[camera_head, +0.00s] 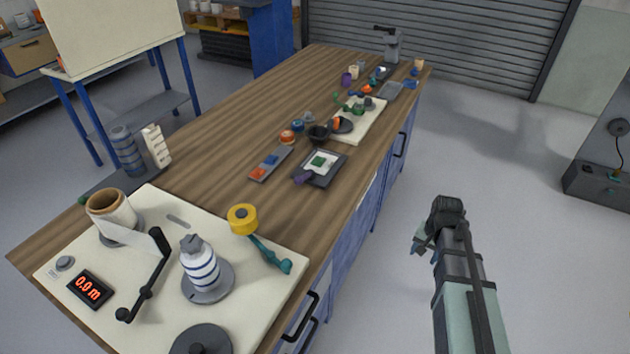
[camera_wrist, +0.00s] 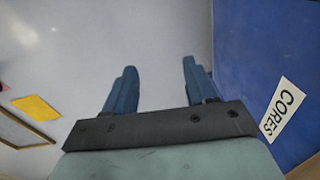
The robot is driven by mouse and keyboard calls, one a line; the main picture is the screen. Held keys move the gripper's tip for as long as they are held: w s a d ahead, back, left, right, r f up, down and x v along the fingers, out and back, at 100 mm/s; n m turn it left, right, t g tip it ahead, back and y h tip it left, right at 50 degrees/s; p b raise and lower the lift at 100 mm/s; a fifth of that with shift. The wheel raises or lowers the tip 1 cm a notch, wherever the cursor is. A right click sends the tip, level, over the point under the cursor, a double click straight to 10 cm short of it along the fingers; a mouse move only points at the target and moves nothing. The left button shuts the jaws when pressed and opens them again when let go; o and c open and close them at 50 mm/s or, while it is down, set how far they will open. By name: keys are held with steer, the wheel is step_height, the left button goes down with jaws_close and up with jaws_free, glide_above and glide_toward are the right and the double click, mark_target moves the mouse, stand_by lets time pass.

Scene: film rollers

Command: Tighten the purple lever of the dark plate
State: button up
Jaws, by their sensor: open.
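The dark plate (camera_head: 334,176) lies flat on the wooden bench near its right edge in the head view, with a white panel and a green square on top. The purple lever (camera_head: 303,177) sits at its front left corner; its exact angle is too small to tell. My gripper (camera_head: 421,246) is off the bench to the right, over the floor, well apart from the plate. In the wrist view my gripper (camera_wrist: 158,85) shows two blue fingers spread apart with nothing between them. Neither the plate nor the lever shows in the wrist view.
A grey strip with orange and blue parts (camera_head: 270,164) lies left of the plate. A black bowl (camera_head: 319,135) stands behind it. A cream board (camera_head: 216,222) with rollers, a crank and a display fills the bench front. A "CORES" label (camera_wrist: 283,109) is on a blue surface.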

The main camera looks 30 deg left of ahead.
steer(key=w+a+r, duration=0.3)
steer(key=a+r, duration=0.5)
steer(key=a, duration=0.5)
steer(key=m+y, duration=0.1)
steer(key=y, duration=0.1)
glide_toward(299, 181)
steer(key=x, duration=0.7)
steer(key=w+x, duration=0.1)
steer(key=x, duration=0.3)
steer(key=shift+a, duration=0.25)
steer(key=shift+c, duration=0.5)
jaws_close()
